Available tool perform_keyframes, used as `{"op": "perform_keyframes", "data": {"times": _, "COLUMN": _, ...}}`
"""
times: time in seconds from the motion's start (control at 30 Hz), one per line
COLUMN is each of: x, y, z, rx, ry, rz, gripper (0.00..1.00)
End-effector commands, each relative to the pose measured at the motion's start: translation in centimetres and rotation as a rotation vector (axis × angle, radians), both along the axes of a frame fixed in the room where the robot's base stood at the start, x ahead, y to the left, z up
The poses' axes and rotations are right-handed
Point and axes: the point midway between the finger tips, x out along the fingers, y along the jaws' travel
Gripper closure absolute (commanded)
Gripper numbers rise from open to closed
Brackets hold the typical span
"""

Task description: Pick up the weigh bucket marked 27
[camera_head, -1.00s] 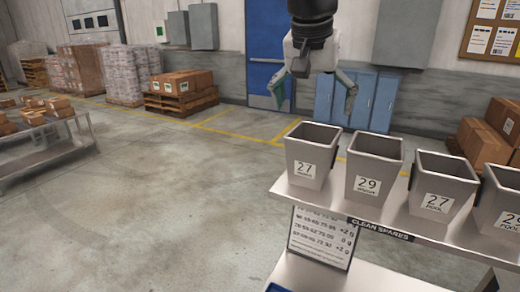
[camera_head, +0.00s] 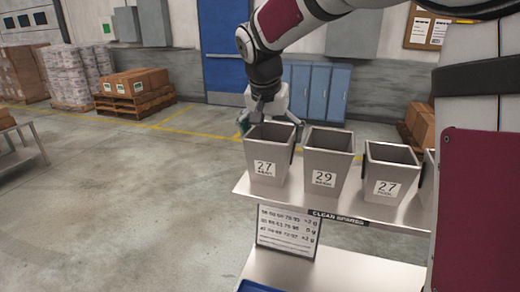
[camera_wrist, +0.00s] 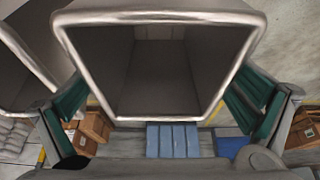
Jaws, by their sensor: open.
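A grey tapered weigh bucket marked 27 (camera_head: 265,168) stands upright at the left end of the shelf. Its open mouth fills the middle of the wrist view (camera_wrist: 160,75). A second bucket marked 27 (camera_head: 387,188) stands third along; its label's smaller word differs in shape but is hard to read. A bucket marked 29 (camera_head: 324,178) stands between them. My gripper (camera_head: 269,122) is open at the rim of the leftmost bucket, partly hidden behind it. In the wrist view its green-padded fingers (camera_wrist: 160,105) flank that bucket, with no clear contact.
The steel shelf (camera_head: 300,203) carries a "CLEAN SPARES" strip and a hanging notice (camera_head: 288,231). The 29 bucket stands close beside the leftmost one. Open floor (camera_head: 120,200) lies left.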

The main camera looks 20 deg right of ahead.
Motion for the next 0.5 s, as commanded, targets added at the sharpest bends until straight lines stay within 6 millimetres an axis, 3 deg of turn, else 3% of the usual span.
{"op": "perform_keyframes", "data": {"times": 0.2, "x": 0.7, "y": -0.7, "z": -2.3, "rx": 0.000, "ry": 0.001, "rz": -0.001, "gripper": 0.00}}
{"op": "perform_keyframes", "data": {"times": 0.5, "x": 0.8, "y": -0.7, "z": -2.6, "rx": 0.000, "ry": 0.000, "rz": -0.001, "gripper": 0.00}}
